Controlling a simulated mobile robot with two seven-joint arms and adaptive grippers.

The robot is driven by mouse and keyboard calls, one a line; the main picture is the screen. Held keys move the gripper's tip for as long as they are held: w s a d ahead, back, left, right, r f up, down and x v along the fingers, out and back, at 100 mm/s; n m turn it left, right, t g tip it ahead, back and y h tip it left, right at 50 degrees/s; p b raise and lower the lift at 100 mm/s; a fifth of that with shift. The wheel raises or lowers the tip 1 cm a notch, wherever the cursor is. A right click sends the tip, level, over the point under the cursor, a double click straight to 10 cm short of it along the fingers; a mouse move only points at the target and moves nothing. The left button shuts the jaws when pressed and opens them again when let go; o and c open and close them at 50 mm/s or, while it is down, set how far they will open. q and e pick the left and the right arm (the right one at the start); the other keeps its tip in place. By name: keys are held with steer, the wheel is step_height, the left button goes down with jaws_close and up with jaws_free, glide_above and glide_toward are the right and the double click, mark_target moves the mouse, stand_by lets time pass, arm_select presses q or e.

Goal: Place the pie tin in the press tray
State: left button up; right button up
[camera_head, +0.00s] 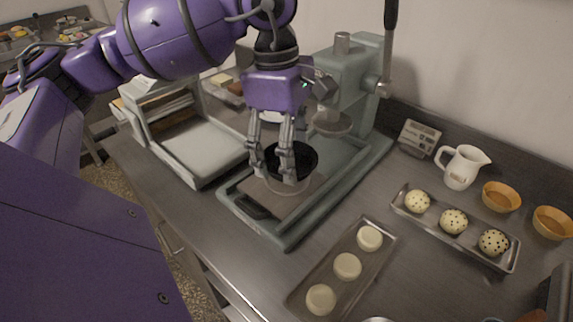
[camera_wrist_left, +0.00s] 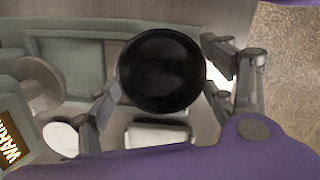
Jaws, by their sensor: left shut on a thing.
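The pie tin (camera_head: 290,181) is a round tin with a dark inside and a pale outer wall. My left gripper (camera_head: 270,170) is shut on its wall from above. In the left wrist view the tin (camera_wrist_left: 160,71) shows as a dark disc between the fingers of my left gripper (camera_wrist_left: 165,85). The press tray (camera_head: 291,204) is a flat brownish plate in the base of the green-grey press (camera_head: 360,85). The tin is over this tray; whether it touches the tray I cannot tell. My right gripper is not in view.
A pale machine with a flat bed (camera_head: 205,153) stands left of the press. A tray of pale dough rounds (camera_head: 330,262) lies in front. At right are a tray of speckled balls (camera_head: 477,238), a white jug (camera_head: 461,168) and orange bowls (camera_head: 501,197). A small scale-like box (camera_head: 420,137) is behind.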

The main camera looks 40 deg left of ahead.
arm_select(q)
steer(key=w+a+f, duration=0.1)
steer(key=f, duration=0.1)
steer(key=w+a+f, duration=0.3)
steer(key=w+f, duration=0.1)
steer(key=shift+w+a+f, duration=0.1)
steer(key=shift+a+f, duration=0.1)
steer(key=shift+f, duration=0.1)
steer(key=shift+w+f+p, duration=0.1)
steer(key=shift+f+p, duration=0.2)
steer(key=shift+f, duration=1.35)
steer(key=shift+f, duration=0.15)
steer(key=o, duration=1.1)
steer(key=shift+c, duration=0.2)
step_height(320, 180, up, 12)
steer(key=a, duration=0.1)
steer(key=shift+a, duration=0.25)
